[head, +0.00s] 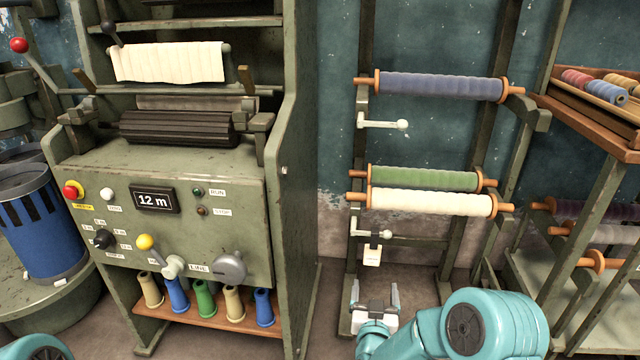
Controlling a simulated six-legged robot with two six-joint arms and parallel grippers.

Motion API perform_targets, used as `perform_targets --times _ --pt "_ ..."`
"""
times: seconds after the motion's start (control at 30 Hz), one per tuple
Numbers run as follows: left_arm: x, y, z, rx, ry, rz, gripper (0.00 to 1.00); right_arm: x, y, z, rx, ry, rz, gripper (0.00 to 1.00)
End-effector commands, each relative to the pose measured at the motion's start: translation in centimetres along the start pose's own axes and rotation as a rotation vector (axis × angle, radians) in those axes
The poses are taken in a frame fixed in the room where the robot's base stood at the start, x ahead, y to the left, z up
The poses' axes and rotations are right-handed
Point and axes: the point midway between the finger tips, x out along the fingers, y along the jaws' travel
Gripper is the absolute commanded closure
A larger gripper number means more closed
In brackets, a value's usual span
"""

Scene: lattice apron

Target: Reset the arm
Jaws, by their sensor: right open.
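My right gripper (375,294) is at the bottom centre, its two grey fingers pointing up and apart, with nothing seen between them. Its teal arm comes in from the lower right. The gripper is in front of the lower part of the roll rack, below a small hanging tag (372,257). A teal part of mine shows at the bottom left corner, but no left gripper shows.
A green machine (200,225) with a "12 m" display (155,200) stands at left. The rack holds a blue roll (438,86), a green roll (425,179) and a cream roll (432,203). A shelf with a spool tray (590,108) stands at right. A blue bin (45,235) is far left.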

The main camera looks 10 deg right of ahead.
Motion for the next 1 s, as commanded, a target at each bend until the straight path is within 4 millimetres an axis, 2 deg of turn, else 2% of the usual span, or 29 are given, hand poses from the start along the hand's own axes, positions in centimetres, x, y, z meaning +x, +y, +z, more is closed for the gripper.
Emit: perform_targets --times 0.07,0.1,0.17,0.2,0.27,0.3,0.4,0.5,0.7,0.77,0.8,1.0 --pt "0.0 0.0 0.0 0.000 0.000 0.000 0.02 0.3 2.5 1.0 -0.004 -0.022 0.044 0.17" --pt "0.0 0.0 0.0 0.000 0.000 0.000 0.02 -0.3 4.1 2.5 -0.016 -0.064 0.055 0.17" --pt "0.0 0.0 0.0 0.000 0.000 0.000 0.02 -2.1 5.2 6.0 -0.023 -0.193 0.022 0.17" --pt "0.0 0.0 0.0 0.000 0.000 0.000 0.02 -3.9 5.4 8.7 -0.011 -0.305 -0.017 0.17" --pt "0.0 0.0 0.0 0.000 0.000 0.000 0.02 -7.1 5.2 12.6 0.021 -0.486 -0.080 0.17" --pt "0.0 0.0 0.0 0.000 0.000 0.000 0.02 -9.4 5.0 14.7 0.044 -0.600 -0.119 0.17" --pt "0.0 0.0 0.0 0.000 0.000 0.000 0.02 -15.2 4.2 18.5 0.099 -0.850 -0.195 0.17" --pt "0.0 0.0 0.0 0.000 0.000 0.000 0.02 -20.4 3.5 20.6 0.139 -1.054 -0.251 0.17" --pt "0.0 0.0 0.0 0.000 0.000 0.000 0.02 -29.9 2.5 22.3 0.190 -1.416 -0.324 0.17" --pt "0.0 0.0 0.0 0.000 0.000 0.000 0.02 -32.0 2.5 22.4 0.214 -1.523 -0.317 0.17" --pt "-2.0 0.7 0.1 0.000 -0.002 0.000 0.02 -32.1 2.4 20.2 0.226 -1.526 -0.305 0.17" --pt "-7.2 2.7 0.2 0.007 -0.007 0.001 0.02 -32.4 2.3 14.8 0.219 -1.524 -0.311 0.17"
